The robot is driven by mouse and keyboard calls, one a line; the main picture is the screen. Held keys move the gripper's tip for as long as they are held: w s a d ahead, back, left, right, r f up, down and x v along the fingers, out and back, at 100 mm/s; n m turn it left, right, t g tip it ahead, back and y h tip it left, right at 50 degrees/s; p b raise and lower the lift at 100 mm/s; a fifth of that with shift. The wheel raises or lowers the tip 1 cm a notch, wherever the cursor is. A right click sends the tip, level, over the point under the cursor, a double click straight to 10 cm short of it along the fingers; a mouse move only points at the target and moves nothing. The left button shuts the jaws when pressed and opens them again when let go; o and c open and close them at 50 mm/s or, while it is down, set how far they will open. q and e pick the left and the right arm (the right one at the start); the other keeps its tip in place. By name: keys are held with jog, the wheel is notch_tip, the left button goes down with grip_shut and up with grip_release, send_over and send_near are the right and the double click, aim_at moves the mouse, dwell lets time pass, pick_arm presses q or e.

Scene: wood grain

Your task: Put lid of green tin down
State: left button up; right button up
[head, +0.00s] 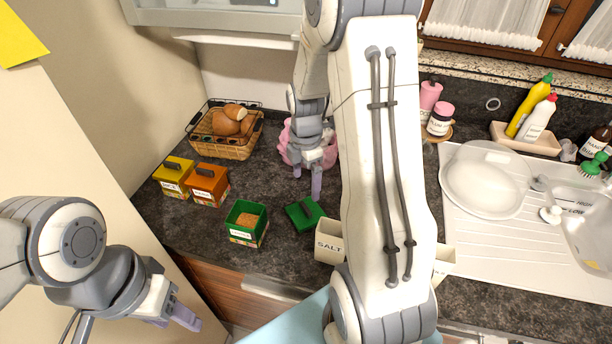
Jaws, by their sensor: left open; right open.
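The green tin (246,223) stands open on the dark counter, with light brown contents showing. Its green lid (296,218) with a dark handle appears to lie on the counter just right of the tin. My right gripper (307,182) is open and empty, just above the lid in the picture. One fingertip shows close to the lid's far edge; I cannot tell whether it touches. My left gripper (178,320) is open and empty at the lower left, in front of the counter.
A yellow tin (173,179) and an orange tin (209,186) stand closed at the left. Behind them is a bread basket (222,150). A pink object (287,147) is behind my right gripper. A salt box (329,243) stands right of the lid, partly behind my arm.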

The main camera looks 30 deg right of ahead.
jog(key=s+a+r+m, duration=0.2)
jog(key=s+a+r, duration=0.15)
jog(key=a, duration=0.55)
jog(key=s+a+r+m, duration=0.3)
jog(key=a+r, duration=0.2)
jog(key=a, duration=0.4)
jog(key=s+a+r+m+y, duration=0.1)
jog(key=s+a+m, duration=0.4)
jog(key=s, duration=0.8)
jog(key=shift+s+a+r, duration=0.2)
jog(key=shift+s+a, duration=0.15)
jog(key=shift+a, duration=0.75)
jog(key=shift+f, duration=0.1)
jog(key=shift+c, duration=0.3)
